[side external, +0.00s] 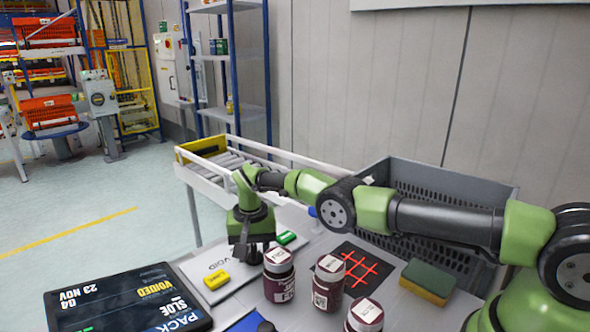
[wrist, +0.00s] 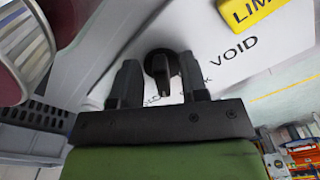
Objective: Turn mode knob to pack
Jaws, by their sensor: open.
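The black mode knob (wrist: 160,68) sits on a white panel between my gripper's two fingers in the wrist view. Its ridge runs roughly up and down in that picture; I cannot tell for sure which label it points at. The word VOID is printed to its right, and other lettering below is partly hidden by the fingers. My gripper (wrist: 159,80) is open, one finger on each side of the knob, with gaps showing. In the side view my gripper (side external: 252,250) points down over the white panel (side external: 212,266) and hides the knob.
A yellow block (side external: 217,280) and a green block (side external: 286,238) sit on the panel near my gripper. Dark jars (side external: 279,287) stand close to its right. A black display (side external: 125,300) lies left, a sponge (side external: 428,279) right, a grey crate (side external: 490,195) behind.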

